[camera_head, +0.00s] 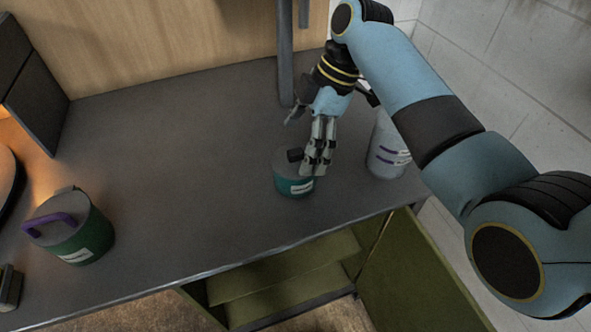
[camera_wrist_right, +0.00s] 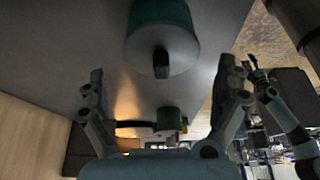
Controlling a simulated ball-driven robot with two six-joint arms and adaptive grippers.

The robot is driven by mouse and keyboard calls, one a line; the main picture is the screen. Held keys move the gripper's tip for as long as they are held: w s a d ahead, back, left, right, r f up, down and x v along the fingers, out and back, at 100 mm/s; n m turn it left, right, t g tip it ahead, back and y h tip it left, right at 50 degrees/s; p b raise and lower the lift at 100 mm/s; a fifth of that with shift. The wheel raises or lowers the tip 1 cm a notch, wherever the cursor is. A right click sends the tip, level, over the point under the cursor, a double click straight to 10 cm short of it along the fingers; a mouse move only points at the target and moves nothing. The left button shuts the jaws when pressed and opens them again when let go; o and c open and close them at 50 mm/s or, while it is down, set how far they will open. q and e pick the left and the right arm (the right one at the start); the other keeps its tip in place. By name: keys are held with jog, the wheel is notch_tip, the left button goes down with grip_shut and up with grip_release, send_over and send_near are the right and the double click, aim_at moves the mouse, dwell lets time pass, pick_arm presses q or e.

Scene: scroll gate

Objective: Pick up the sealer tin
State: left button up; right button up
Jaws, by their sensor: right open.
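A short teal-green tin (camera_head: 294,187) with a grey lid, a black knob and a white label stands on the grey counter. The label is too small to read. My right gripper (camera_head: 303,148) is just above it, with one finger in front of part of the lid. In the right wrist view the same tin (camera_wrist_right: 162,50) is at the top, ahead of the open right gripper (camera_wrist_right: 165,85), with nothing between the fingers. A second green tin (camera_head: 85,240) with a purple handle stands at the left; it also shows small in the wrist view (camera_wrist_right: 169,118).
A white bottle (camera_head: 384,155) stands close right of the teal tin, partly behind my arm. A grey upright post (camera_head: 285,60) is behind the gripper. The counter's front edge (camera_head: 250,258) is near, above an open green cabinet (camera_head: 290,285). The counter's middle left is clear.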

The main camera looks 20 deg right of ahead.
aim_at(298, 151)
jog(key=x, duration=0.2)
jog(key=shift+s+a+f, duration=0.15)
jog(key=shift+f, duration=0.1)
jog(key=shift+a+f, duration=0.15)
jog(key=shift+f, duration=0.3)
jog(key=shift+c, duration=0.4)
jog(key=c, duration=1.4)
pick_arm(q)
jog(key=shift+w+d+r, duration=0.3)
jog(key=shift+w, duration=0.3)
pick_arm(e)
jog(key=shift+r, duration=0.1)
jog(key=shift+c, duration=0.6)
